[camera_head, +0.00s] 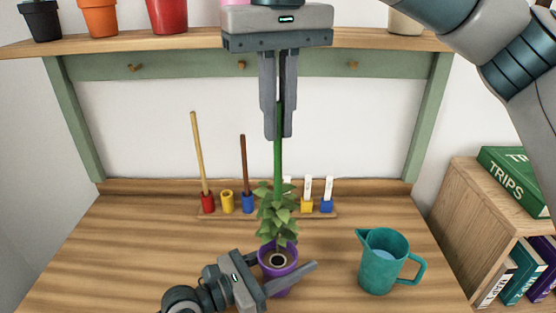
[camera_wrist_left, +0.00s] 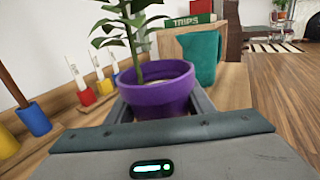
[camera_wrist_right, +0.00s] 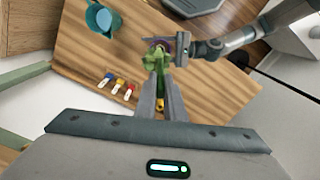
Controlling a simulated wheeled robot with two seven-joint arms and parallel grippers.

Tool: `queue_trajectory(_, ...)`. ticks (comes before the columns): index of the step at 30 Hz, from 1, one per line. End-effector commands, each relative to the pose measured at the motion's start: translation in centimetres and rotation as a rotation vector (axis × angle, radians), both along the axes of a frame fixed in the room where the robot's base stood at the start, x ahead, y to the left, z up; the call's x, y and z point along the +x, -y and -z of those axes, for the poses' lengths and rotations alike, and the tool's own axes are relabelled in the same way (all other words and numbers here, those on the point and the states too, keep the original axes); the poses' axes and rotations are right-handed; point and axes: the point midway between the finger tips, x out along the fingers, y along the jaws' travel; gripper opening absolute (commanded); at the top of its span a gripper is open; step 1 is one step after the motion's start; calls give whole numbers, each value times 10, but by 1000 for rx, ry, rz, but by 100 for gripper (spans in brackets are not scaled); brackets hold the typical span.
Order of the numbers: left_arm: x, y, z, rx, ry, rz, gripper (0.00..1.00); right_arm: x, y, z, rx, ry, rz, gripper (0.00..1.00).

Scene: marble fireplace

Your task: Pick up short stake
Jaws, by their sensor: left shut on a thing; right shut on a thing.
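My right gripper (camera_head: 279,132) is shut on a green stake (camera_head: 278,160) and holds it upright above the table. The stake's lower end runs into the leafy plant (camera_head: 277,208), where leaves hide its tip. My left gripper (camera_head: 285,263) is shut around the purple pot (camera_wrist_left: 155,95) that holds the plant. A long tan stake (camera_head: 197,150) stands in a red cup (camera_head: 208,203). A shorter brown stake (camera_head: 243,165) stands in a blue cup (camera_head: 248,204). The yellow cup (camera_head: 227,202) between them holds no visible stake.
A teal jug (camera_head: 378,270) with water stands right of the pot. White labels in small coloured cups (camera_head: 307,206) stand along the rack's right part. A shelf (camera_head: 200,40) with several pots crosses above. The table's left side is clear. Books (camera_head: 515,175) lie on a right-hand cabinet.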

Motion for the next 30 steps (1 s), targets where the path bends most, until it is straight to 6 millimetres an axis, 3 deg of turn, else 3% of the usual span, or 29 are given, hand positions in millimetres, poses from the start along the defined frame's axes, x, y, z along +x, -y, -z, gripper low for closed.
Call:
queue_trajectory(3, 0, 0, -1, -1, 2, 0, 18, 0, 0, -26, 0, 1, 2, 0)
queue_trajectory(9, 0, 0, -1, -1, 2, 0, 18, 0, 0, -51, -1, 0, 2, 0)
queue_trajectory(15, 0, 0, -1, -1, 2, 0, 18, 0, 0, -60, -1, 0, 0, 0)
queue_trajectory(29, 0, 0, -1, -1, 2, 0, 18, 0, 0, -60, -1, 0, 0, 0)
queue_trajectory(30, 0, 0, -1, -1, 2, 0, 57, 0, 0, -60, -1, 0, 0, 0)
